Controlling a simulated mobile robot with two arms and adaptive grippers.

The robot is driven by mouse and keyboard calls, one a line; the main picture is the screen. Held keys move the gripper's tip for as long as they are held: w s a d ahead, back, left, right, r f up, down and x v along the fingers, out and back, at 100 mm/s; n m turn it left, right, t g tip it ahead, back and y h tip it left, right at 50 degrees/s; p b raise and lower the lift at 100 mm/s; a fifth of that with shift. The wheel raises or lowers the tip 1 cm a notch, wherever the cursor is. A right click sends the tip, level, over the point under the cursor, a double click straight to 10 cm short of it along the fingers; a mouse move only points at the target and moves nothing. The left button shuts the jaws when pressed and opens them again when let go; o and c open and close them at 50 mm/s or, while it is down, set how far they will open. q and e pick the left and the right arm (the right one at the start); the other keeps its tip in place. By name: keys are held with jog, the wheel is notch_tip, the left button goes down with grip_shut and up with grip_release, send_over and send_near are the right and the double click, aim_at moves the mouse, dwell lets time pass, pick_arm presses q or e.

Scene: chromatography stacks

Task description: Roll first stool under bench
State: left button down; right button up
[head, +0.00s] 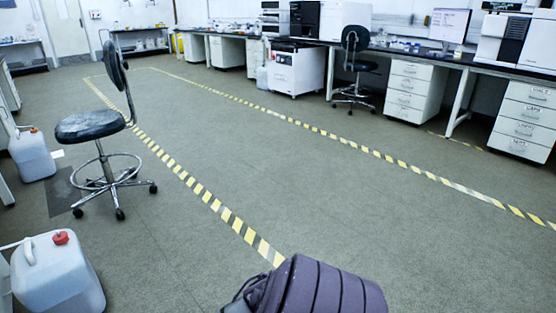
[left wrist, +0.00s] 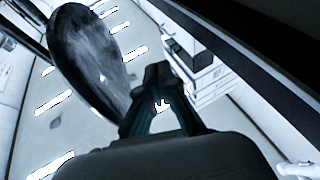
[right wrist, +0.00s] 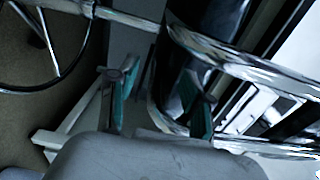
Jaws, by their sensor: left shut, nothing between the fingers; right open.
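In the head view a stool with a dark seat (head: 88,125), an upright dark backrest (head: 116,68), a chrome foot ring and a base with casters stands at left. A second dark stool (head: 356,66) stands farther off, at the bench (head: 400,56) on the right. The grippers do not show in the head view. My left gripper (left wrist: 158,72) is shut and empty, beside a dark rounded pad (left wrist: 92,60). My right gripper (right wrist: 160,88) is open. Curved chrome tubing (right wrist: 250,62) and a dark post (right wrist: 210,35) lie close to its fingers; contact is unclear.
White jugs with red caps stand on the floor at left, one near (head: 58,275) and one farther off (head: 32,155). Striped floor tape (head: 190,180) crosses the floor. Drawer units (head: 410,90) stand under the bench with gaps between them. The middle floor is clear.

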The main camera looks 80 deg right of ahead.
jog(key=shift+s+d+r, duration=0.1)
jog(key=shift+s+d, duration=0.05)
jog(key=shift+d, duration=0.1)
pick_arm(q)
notch_tip(320, 180, down, 14)
jog(key=s+a+g+y+p, duration=0.2)
jog(key=g+y+p, duration=0.1)
jog(key=g, duration=0.6)
jog(key=shift+a+f+g+y+p, duration=0.25)
jog(key=shift+a+g+y+p, duration=0.05)
jog(key=shift+a+g+p, duration=0.1)
pick_arm(e)
jog(key=v, duration=1.1)
pick_arm(q)
jog(key=shift+d, duration=0.1)
pick_arm(e)
jog(key=shift+s+d, duration=0.2)
